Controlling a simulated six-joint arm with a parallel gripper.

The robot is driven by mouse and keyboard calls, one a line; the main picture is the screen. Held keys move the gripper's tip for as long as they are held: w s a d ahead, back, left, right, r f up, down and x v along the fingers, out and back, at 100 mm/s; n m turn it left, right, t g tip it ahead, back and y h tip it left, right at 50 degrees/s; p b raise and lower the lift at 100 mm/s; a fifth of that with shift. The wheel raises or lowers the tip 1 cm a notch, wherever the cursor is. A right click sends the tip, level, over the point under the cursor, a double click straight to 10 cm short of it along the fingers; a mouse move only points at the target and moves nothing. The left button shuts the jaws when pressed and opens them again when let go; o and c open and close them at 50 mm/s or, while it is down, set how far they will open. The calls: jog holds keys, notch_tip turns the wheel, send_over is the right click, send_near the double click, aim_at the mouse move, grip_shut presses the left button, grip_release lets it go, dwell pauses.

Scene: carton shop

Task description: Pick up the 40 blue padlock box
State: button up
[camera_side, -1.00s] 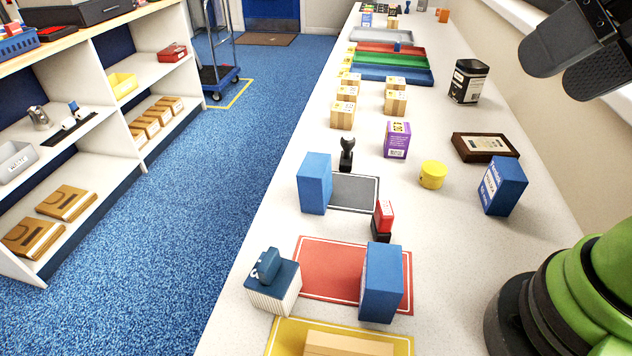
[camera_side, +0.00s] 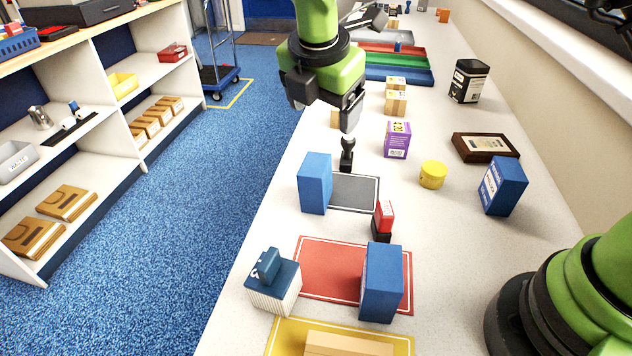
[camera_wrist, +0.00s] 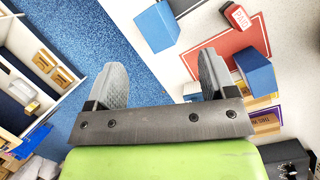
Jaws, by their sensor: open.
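Three blue boxes stand upright on the white counter in the side view. One is on the left edge of the grey mat (camera_side: 315,183), one on the right part of the red mat (camera_side: 381,283), and one at the right with white print on its face (camera_side: 502,186). The print is too small to read surely, and the other two show plain faces. In the wrist view I see the grey-mat box (camera_wrist: 157,28) and the red-mat box (camera_wrist: 257,73). My gripper (camera_side: 325,110) is open and empty, above the counter behind the grey mat.
A black-handled stamp (camera_side: 347,153), a red stamp (camera_side: 384,219), a purple box (camera_side: 397,140), a yellow tin (camera_side: 432,174) and a framed plaque (camera_side: 485,147) stand around the boxes. A blue-topped block (camera_side: 273,283) is at front left. The counter's left edge drops to blue floor.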

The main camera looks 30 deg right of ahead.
aim_at(314, 164)
jog(key=f+n, duration=0.1)
jog(key=w+a+f+n, duration=0.1)
jog(key=f, duration=0.1)
jog(key=a+f+n+h, duration=0.1)
jog(key=f+n, duration=0.1)
jog(key=shift+w+a+f, duration=0.15)
jog(key=shift+w+f, duration=0.1)
jog(key=shift+w, duration=0.05)
jog(key=x, duration=0.4)
jog(key=shift+f, duration=0.2)
jog(key=x, duration=0.5)
jog(key=shift+w+f, duration=0.1)
jog(key=shift+f, duration=0.2)
jog(key=shift+c, duration=0.4)
jog(key=c, duration=1)
jog(key=shift+c, duration=0.4)
jog(key=shift+r, duration=0.15)
